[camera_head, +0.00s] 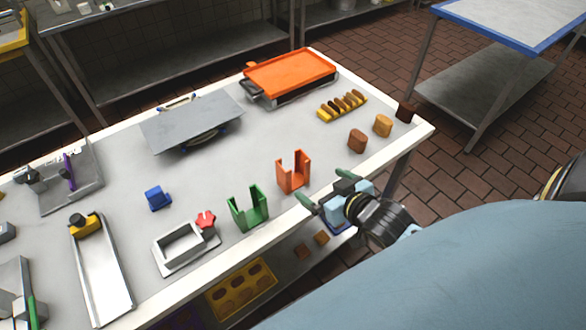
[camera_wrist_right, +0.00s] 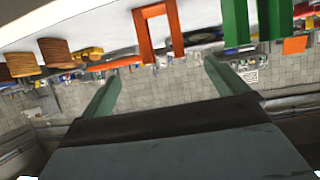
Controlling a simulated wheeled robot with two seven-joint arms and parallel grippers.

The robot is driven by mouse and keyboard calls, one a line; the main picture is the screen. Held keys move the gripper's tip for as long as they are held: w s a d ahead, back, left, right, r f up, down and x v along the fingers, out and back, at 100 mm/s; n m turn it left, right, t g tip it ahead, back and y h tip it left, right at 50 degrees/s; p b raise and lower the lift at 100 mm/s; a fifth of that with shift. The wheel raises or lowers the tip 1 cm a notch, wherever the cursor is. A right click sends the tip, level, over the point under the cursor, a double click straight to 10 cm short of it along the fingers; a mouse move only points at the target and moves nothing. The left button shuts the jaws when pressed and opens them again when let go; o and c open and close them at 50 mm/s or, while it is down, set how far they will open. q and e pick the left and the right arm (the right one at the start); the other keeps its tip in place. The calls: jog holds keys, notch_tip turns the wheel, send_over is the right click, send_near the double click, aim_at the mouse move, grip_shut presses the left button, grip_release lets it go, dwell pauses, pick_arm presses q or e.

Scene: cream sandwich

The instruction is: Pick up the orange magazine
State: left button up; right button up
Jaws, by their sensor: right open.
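The orange magazine (camera_head: 293,184), an upright U-shaped holder, stands on the table near its front edge. It shows upside down in the right wrist view, at the top (camera_wrist_right: 144,38). My right gripper (camera_head: 329,189) is at the table's front edge, to the right of and in front of the magazine. Its two green fingers are apart, with nothing between them and not touching the magazine. In the right wrist view the open fingers (camera_wrist_right: 160,82) point toward the magazine, which appears beyond the gap. My left gripper is not in view.
A green holder (camera_head: 249,223) stands left of the magazine. Stacked round pieces (camera_head: 357,140) stand on the right, and an orange-topped device (camera_head: 290,76) is at the back. A grey frame with a red knob (camera_head: 178,252) lies further left. Bare tabletop (camera_head: 270,135) lies behind the magazine.

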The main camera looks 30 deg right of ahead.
jog(key=r, duration=0.2)
send_over(307, 169)
jog(key=s+a, duration=0.3)
notch_tip(307, 169, down, 3)
jog(key=shift+x, duration=3)
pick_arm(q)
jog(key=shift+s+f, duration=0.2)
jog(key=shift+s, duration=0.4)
pick_arm(e)
jog(key=shift+d, duration=0.15)
jog(key=shift+t, duration=0.3)
jog(key=c, duration=1.1)
